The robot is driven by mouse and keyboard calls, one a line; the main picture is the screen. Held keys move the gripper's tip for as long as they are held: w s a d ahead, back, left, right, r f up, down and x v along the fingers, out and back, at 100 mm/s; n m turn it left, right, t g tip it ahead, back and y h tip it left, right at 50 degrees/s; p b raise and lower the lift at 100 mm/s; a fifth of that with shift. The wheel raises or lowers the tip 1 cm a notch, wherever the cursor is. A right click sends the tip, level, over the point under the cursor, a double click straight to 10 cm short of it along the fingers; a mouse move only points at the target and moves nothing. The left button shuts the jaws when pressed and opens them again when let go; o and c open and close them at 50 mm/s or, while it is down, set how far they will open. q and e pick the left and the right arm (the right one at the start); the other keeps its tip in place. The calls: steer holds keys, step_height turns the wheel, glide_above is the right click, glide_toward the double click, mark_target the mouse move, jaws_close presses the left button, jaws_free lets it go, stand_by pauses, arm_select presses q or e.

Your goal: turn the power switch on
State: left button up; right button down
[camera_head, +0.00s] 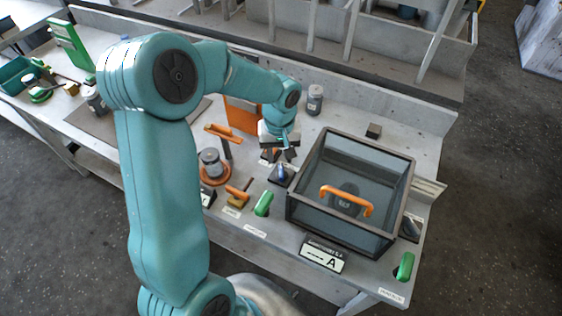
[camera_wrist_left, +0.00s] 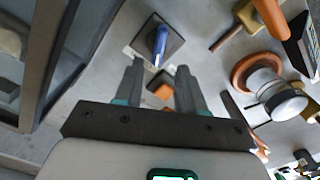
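A small switch with a blue lever (camera_head: 282,173) on a dark square plate stands on the bench, left of the glass-walled box. I take it to be the power switch. In the left wrist view the blue lever (camera_wrist_left: 160,45) lies just beyond the fingertips, at the top centre. My left gripper (camera_head: 280,157) points down close by the switch. In the left wrist view its two fingers (camera_wrist_left: 158,72) are apart with nothing gripped between them. No contact with the lever shows. My right gripper is not in view.
The dark-framed box (camera_head: 350,235) with an orange handle (camera_head: 346,197) stands close to the right. A round orange base with a grey cylinder (camera_head: 212,162), an orange-handled tool (camera_head: 238,193) and a green-handled part (camera_head: 263,204) lie to the left and front. A grey canister (camera_head: 314,98) stands behind.

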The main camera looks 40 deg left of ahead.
mark_target(281, 166)
arm_select(q)
steer(key=f, duration=0.4)
steer(key=shift+w, duration=0.25)
steer(key=shift+s+d, duration=0.1)
steer(key=shift+s, duration=0.1)
steer(key=shift+w, duration=0.15)
jaws_close()
